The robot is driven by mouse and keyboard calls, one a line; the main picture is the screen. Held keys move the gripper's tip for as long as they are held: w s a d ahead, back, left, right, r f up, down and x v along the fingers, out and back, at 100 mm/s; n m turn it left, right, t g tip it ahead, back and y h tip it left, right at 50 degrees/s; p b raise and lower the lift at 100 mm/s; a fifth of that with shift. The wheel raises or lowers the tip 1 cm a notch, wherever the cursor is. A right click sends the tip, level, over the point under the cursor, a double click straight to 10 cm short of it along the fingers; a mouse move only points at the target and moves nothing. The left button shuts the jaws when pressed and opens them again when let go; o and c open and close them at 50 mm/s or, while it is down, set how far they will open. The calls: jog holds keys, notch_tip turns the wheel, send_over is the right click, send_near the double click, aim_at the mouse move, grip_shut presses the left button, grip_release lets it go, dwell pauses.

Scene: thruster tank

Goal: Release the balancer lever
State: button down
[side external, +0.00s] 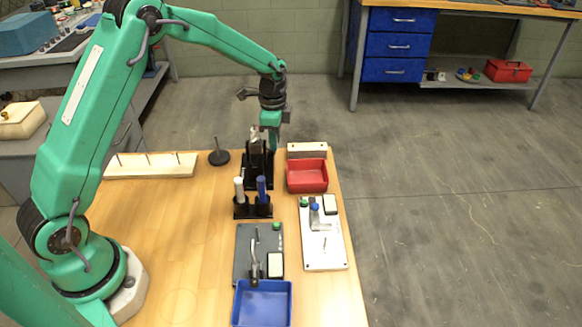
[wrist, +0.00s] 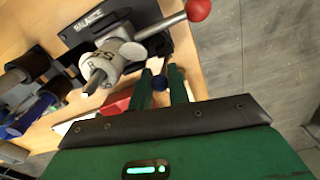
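The balancer is a black stand; in the side view (side external: 257,172) it is at the far end of the bench. The wrist view shows its black plate (wrist: 82,27) marked "BALANCE" and a grey lettered cylinder (wrist: 112,58). The balancer lever (wrist: 160,27) is a metal rod sticking out from it, ending in a red ball knob (wrist: 198,9). My gripper (side external: 270,141) is just above and right of the stand, its tips partly hidden. In the wrist view my gripper's two green fingers (wrist: 160,78) are apart, below the lever and not around it.
A red bin (side external: 307,176) is right of the stand. A holder (side external: 252,209) with a white and a blue cylinder is in front. Grey (side external: 244,242) and white (side external: 333,255) fixture boards and a blue bin (side external: 263,304) are nearer. The bench's left middle is clear.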

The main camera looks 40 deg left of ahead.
jog(key=shift+w, duration=0.1)
jog(key=shift+w+a+g, duration=0.15)
jog(key=shift+a+g, duration=0.1)
jog(key=shift+g, duration=0.15)
jog(key=shift+r, duration=0.1)
jog(key=c, duration=1.4)
grip_release()
jog(key=r, duration=0.7)
jog(key=shift+w+r, duration=0.3)
jog(key=shift+r, duration=0.1)
